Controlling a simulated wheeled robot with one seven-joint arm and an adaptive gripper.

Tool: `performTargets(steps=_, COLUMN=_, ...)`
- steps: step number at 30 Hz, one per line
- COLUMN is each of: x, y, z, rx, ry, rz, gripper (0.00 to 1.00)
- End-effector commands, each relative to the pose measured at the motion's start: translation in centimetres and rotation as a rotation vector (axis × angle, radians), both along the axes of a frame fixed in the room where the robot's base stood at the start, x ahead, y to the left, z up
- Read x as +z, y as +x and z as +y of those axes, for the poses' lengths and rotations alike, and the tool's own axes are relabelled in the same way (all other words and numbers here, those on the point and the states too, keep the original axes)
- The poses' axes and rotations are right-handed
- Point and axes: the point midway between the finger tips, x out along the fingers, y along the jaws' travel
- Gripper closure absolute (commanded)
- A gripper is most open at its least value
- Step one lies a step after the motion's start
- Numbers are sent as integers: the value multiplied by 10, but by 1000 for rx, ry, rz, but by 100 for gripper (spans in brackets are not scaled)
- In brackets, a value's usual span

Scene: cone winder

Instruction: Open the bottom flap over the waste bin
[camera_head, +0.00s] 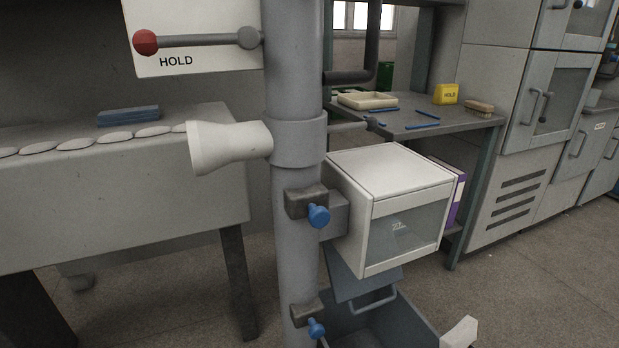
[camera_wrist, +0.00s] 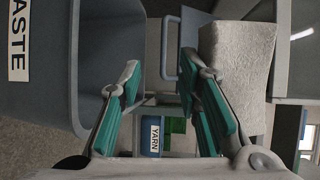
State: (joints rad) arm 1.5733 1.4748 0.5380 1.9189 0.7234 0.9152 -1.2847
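The bottom flap (camera_head: 352,279) is a blue-grey plate hanging at a slant below the white box (camera_head: 410,170). Its U-shaped handle (camera_head: 375,305) sits at the lower edge, over the grey waste bin (camera_head: 408,318). In the wrist view, which is rolled sideways, the bin (camera_wrist: 88,65) with its WASTE label is at the left. The flap (camera_wrist: 190,32) and its handle (camera_wrist: 164,48) are at top centre. My gripper (camera_wrist: 160,62) is open, its green-padded fingers apart with nothing between them. The handle appears beyond the fingertips; I cannot tell the exact distance.
A grey column (camera_head: 298,180) with blue knobs (camera_head: 319,215) stands left of the box. A pale block (camera_wrist: 236,65) is close on the right in the wrist view. A YARN label (camera_wrist: 154,136) shows behind the fingers. Open floor (camera_head: 545,275) lies at right.

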Motion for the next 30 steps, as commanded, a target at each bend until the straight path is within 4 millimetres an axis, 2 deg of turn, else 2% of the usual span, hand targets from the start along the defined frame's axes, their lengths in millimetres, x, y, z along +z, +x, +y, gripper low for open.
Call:
performTargets(steps=11, x=42, y=-12, z=19, rx=239, ry=-108, rz=119, gripper=68)
performTargets(steps=21, x=118, y=-31, z=50, rx=548, ry=-328, rz=325, gripper=68)
performTargets(steps=30, x=191, y=-54, z=83, rx=722, ry=-570, rz=486, gripper=68)
